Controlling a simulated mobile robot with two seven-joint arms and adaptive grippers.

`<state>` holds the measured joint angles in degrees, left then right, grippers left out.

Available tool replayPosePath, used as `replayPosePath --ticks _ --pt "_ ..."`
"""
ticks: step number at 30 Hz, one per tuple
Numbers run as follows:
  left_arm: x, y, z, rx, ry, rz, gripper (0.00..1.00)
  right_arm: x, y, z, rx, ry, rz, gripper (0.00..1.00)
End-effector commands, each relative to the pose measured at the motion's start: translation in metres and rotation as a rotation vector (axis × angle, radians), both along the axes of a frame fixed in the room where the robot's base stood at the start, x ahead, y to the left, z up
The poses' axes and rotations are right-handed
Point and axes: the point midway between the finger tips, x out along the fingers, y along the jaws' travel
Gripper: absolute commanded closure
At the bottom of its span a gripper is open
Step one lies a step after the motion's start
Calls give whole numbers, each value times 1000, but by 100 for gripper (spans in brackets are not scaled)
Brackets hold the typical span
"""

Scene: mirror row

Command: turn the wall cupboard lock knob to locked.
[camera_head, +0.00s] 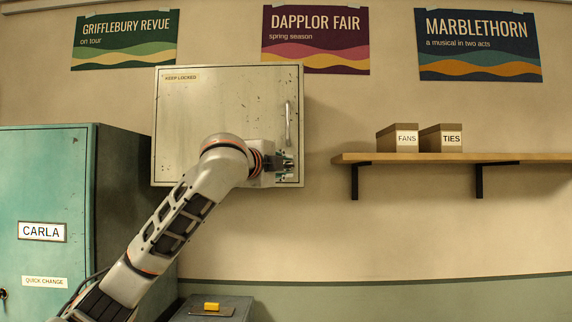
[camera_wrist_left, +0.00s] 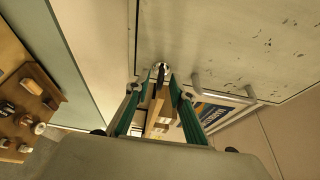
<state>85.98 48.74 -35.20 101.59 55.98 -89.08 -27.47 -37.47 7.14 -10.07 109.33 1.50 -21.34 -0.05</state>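The wall cupboard (camera_head: 215,110) is a pale, scuffed metal box with a small "KEEP LOCKED" label at its top left. Its door is shut, with an upright bar handle (camera_head: 288,124) at the right, also in the left wrist view (camera_wrist_left: 222,92). My left gripper (camera_head: 287,163) is at the door's lower right, below the handle, and hides the lock knob in the head view. In the left wrist view the round metal lock knob (camera_wrist_left: 161,67) shows at the tips of my left gripper (camera_wrist_left: 162,78). Whether the fingers press on it I cannot tell. My right gripper is out of view.
A teal locker (camera_head: 45,175) labelled "CARLA" stands at the left. A grey surface with a yellow block (camera_head: 211,306) is below the cupboard. A wall shelf (camera_head: 450,158) with two boxes is at the right. The wall between cupboard and shelf is clear.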

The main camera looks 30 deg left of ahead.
Motion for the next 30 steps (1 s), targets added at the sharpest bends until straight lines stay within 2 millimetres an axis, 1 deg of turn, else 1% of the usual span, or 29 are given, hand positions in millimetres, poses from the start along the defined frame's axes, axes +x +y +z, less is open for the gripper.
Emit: replayPosePath --ticks 3,10,11,12,13,23,30 --pt "5 1 0 0 1 0 77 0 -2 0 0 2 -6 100" --pt "5 1 -1 0 0 0 77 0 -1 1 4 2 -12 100" --pt "5 1 -1 0 0 0 85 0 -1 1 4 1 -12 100" --pt "5 1 0 0 0 0 95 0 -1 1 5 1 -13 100" --pt "5 1 0 0 0 0 100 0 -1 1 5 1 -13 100" --pt "5 0 -1 -9 -6 0 100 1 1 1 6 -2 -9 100" --pt "5 0 -3 -86 -52 -1 100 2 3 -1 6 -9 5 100"
